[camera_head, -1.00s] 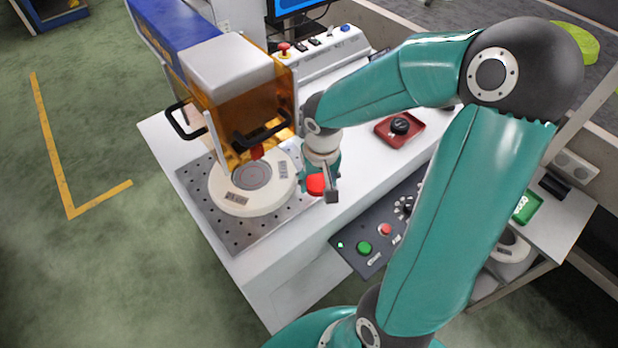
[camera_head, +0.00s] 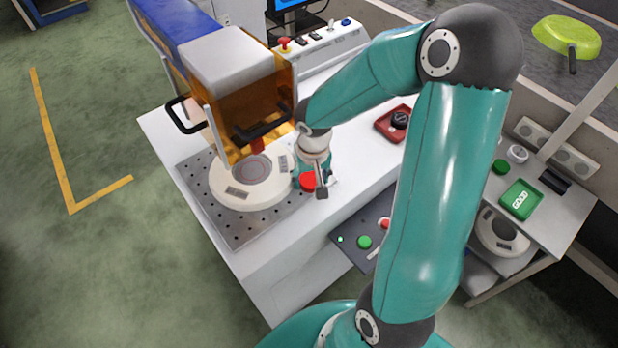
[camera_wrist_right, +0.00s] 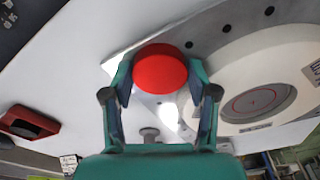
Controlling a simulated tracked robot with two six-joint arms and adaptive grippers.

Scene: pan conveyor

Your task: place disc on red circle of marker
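The marker (camera_head: 232,75) is a machine with an orange see-through cover. Under its open front stands a round cream fixture (camera_head: 222,190) with a grey centre and a thin red circle (camera_head: 252,170). The circle also shows at the right of the wrist view (camera_wrist_right: 258,103), with nothing on it. My right gripper (camera_head: 316,180) is shut on a red disc (camera_head: 307,181), just right of the fixture. In the wrist view the disc (camera_wrist_right: 159,70) sits between both fingertips. My left gripper is not in view.
A perforated metal plate (camera_head: 238,232) lies under the fixture. A black handle (camera_head: 262,133) juts out from the marker's cover. A red tray (camera_head: 385,124) with a black round part is behind my right arm. A green tray (camera_head: 521,200) stands on a side table at right.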

